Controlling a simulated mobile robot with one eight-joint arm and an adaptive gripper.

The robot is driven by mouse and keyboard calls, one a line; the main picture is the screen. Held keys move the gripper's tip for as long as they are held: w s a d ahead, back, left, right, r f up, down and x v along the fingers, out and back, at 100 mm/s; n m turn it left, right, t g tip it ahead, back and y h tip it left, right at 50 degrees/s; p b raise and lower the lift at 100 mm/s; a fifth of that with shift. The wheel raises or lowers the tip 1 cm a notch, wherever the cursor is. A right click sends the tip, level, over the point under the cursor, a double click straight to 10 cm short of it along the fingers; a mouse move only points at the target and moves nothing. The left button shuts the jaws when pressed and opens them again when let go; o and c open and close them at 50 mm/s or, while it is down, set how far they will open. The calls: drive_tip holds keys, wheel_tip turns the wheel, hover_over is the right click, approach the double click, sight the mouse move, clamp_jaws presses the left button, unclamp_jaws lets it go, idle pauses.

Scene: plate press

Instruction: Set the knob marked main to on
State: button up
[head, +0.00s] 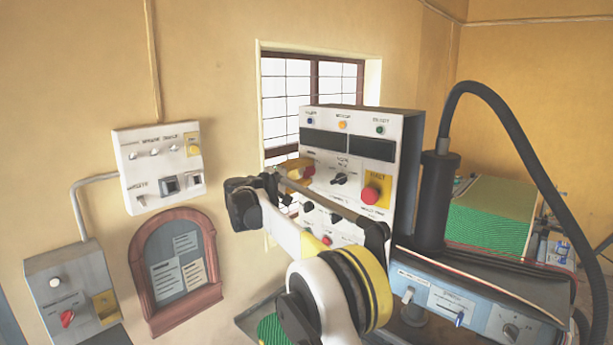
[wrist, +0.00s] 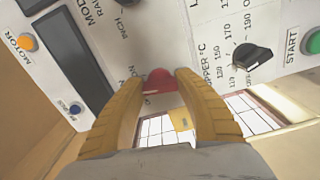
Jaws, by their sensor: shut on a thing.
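A red knob (wrist: 160,80) is on the white press panel (wrist: 210,20). My gripper (wrist: 163,84) is shut on this knob, one yellow finger on each side of it. The letters "ON" are printed beside the knob. The rest of its label is hidden or too small to read, so I cannot tell whether it is marked main. Which way the knob points is not clear. In the head view my gripper (head: 295,168) is at the left edge of the white panel (head: 345,185), and the red knob (head: 308,171) shows a little by the fingers.
The panel also bears a black knob (wrist: 252,57), a green start button (wrist: 314,42), an orange motor button (wrist: 27,42) and a large red button (head: 370,195). A grey wall box (head: 70,290) with another red knob is at the left. A black hose (head: 520,130) arches at the right.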

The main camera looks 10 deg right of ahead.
drive_tip(key=m, duration=0.5)
drive_tip(key=shift+b, duration=0.4)
drive_tip(key=shift+m, duration=0.3)
drive_tip(key=o, duration=1.2)
drive_tip(key=shift+d, duration=0.1)
drive_tip(key=v, duration=1.2)
drive_tip(key=shift+w, duration=0.1)
